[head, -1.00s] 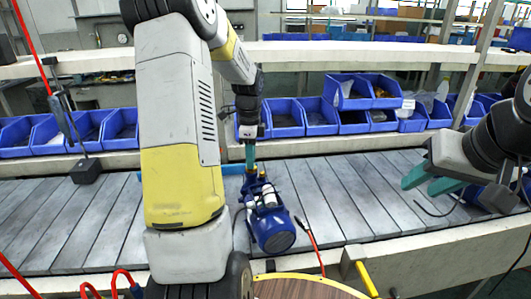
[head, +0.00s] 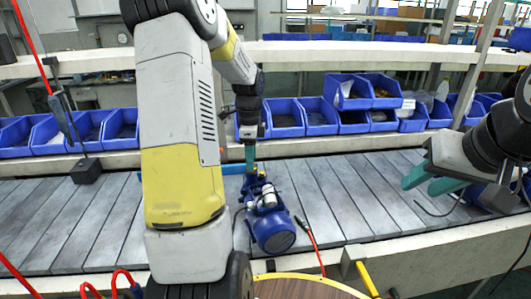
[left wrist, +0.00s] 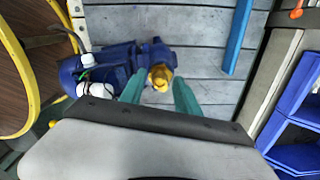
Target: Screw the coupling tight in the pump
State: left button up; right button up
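The blue pump (head: 272,230) lies on the slatted conveyor, its round motor end toward me. It also shows in the left wrist view (left wrist: 105,63), with white cylinders on its side. The brass-yellow coupling (left wrist: 160,78) is at the pump's far end. My left gripper (head: 250,163) points down over that end. In the left wrist view its teal fingertips (left wrist: 160,80) sit on either side of the coupling and appear to touch it. The coupling is mostly hidden in the head view. My right gripper (head: 428,182) is open and empty above the conveyor at right.
Blue bins (head: 285,118) line the shelf behind the conveyor. A blue bar (left wrist: 237,35) lies on the slats near the pump. A round wooden table (head: 300,288) with a yellow rim is in front. A dark cable lies under my right gripper.

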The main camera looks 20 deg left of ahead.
pick_arm(q)
jog(key=shift+n, duration=0.7)
jog(key=shift+n, duration=1.7)
jog(key=shift+n, duration=1.7)
jog(key=n, duration=0.3)
